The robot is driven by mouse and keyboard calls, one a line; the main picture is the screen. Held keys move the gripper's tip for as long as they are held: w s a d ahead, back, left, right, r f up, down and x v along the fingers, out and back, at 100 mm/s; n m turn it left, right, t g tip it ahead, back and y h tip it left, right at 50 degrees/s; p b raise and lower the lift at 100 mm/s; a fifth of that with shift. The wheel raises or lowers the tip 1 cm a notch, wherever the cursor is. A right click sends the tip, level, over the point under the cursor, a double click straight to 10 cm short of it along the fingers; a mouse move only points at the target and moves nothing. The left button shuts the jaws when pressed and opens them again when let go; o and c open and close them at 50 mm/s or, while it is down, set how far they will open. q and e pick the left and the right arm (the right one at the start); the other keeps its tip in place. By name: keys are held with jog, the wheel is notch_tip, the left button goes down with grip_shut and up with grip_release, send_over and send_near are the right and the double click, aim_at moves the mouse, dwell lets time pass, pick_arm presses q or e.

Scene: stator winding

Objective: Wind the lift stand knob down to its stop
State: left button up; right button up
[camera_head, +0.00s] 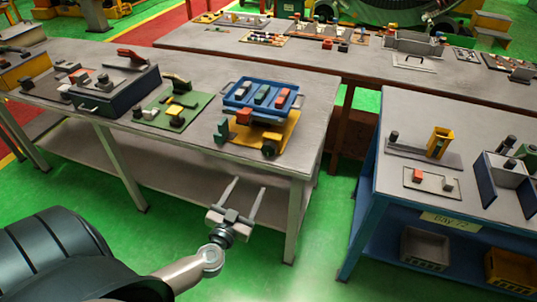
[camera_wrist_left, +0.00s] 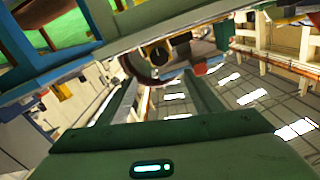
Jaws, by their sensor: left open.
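The lift stand (camera_head: 285,131) has a yellow base and sits near the front right corner of the grey bench. A dark round knob (camera_head: 269,149) shows at its front. A blue tray (camera_head: 262,112) with several small blocks is on top of the stand. My left gripper (camera_head: 246,187) is open and empty, with its fingers pointing up in the picture. It is in front of the bench edge, below the knob in the picture and apart from it. The left wrist view shows the two spread fingers (camera_wrist_left: 164,85) with nothing held between them. My right gripper is not in view.
A green board (camera_head: 172,109) with yellow and dark parts and a dark box (camera_head: 115,90) lie left of the stand on the bench (camera_head: 310,105). A green block (camera_head: 222,130) stands just left of the stand. A blue-framed table (camera_head: 400,105) is at the right, beyond a gap.

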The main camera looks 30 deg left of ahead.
pick_arm(q)
send_near(268, 151)
jog(key=x, duration=0.8)
jog(key=shift+w+a, duration=0.15)
jog(key=shift+w, duration=0.2)
jog(key=c, duration=1.1)
